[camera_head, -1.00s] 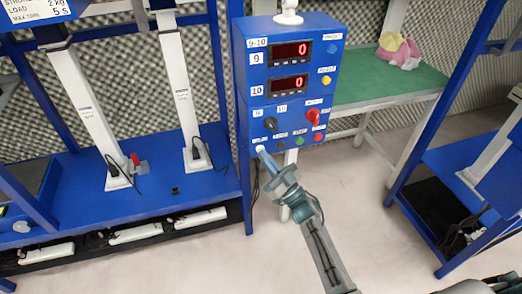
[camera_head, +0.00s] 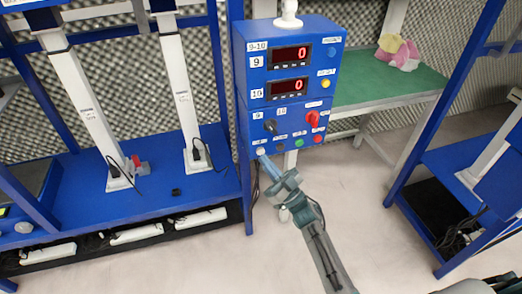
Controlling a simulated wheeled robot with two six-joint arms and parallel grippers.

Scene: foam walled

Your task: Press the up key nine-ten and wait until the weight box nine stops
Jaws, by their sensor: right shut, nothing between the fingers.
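The blue control box (camera_head: 243,75) for 9-10 stands in the middle of the head view. Its two red displays, 9 (camera_head: 290,53) and 10 (camera_head: 287,87), both read 0. A row of small keys runs along its lower edge, with a pale key (camera_head: 261,150) at the left end. My right gripper (camera_head: 264,160) is shut and empty, its tips just below that pale key. I cannot tell whether they touch it. At the top left a white label (camera_head: 14,4) on a box over the left post is mostly cut off. My left gripper is not in view.
Two white posts (camera_head: 88,110) (camera_head: 180,100) stand on a blue platform (camera_head: 150,200) at left. A green-topped table (camera_head: 360,90) with a pink and yellow cloth (camera_head: 400,53) is behind. A blue frame (camera_head: 435,125) stands at right. The floor between is clear.

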